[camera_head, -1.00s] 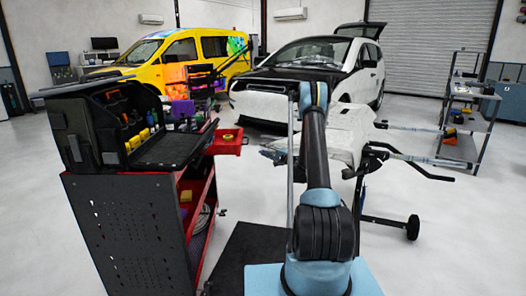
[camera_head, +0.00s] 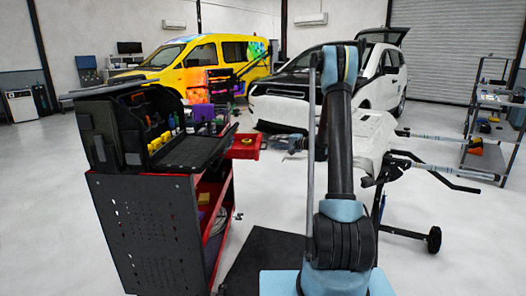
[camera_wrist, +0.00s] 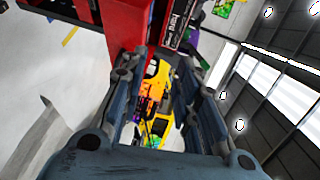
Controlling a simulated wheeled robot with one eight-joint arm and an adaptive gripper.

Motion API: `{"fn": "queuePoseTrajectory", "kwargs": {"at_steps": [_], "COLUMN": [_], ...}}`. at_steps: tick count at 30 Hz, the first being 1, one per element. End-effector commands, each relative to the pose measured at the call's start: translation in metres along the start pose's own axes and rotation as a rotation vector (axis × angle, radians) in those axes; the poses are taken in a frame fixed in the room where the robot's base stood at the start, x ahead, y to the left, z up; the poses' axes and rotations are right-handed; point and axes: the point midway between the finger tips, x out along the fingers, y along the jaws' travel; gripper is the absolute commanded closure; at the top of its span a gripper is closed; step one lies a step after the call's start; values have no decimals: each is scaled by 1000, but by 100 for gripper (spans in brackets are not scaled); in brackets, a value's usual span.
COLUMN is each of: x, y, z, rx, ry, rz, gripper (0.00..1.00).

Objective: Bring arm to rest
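My arm rises from the lower middle of the head view, with its elbow high in front of the white car. My gripper (camera_head: 292,143) shows small beyond the arm, just right of the red tray on the tool cart, and partly blends with the white panel behind it. In the wrist view my gripper (camera_wrist: 165,82) has its two dark fingers apart with a clear gap. Nothing is held between them; the yellow van (camera_wrist: 160,105) shows through the gap in the distance.
A tool cart (camera_head: 150,235) with an open black case (camera_head: 95,135) and a red tray (camera_head: 246,147) stands left of my arm. A white panel on a stand (camera_head: 365,135) is close on the right, with bars (camera_head: 440,170) sticking out. The white car (camera_head: 375,80) is behind.

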Motion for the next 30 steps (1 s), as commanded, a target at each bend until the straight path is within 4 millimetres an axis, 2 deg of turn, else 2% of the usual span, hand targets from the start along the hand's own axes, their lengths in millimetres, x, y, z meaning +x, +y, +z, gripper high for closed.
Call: {"fn": "queuePoseTrajectory", "kwargs": {"at_steps": [3, 13, 21, 30], "x": [-11, -49, -88, -141], "y": [-18, -49, -62, -62], "z": [22, 86, 142, 204], "rx": [-35, -128, -203, -282], "ry": [-20, -73, -117, -163], "rz": [60, 231, 372, 531], "gripper": [71, 71, 71, 71]}}
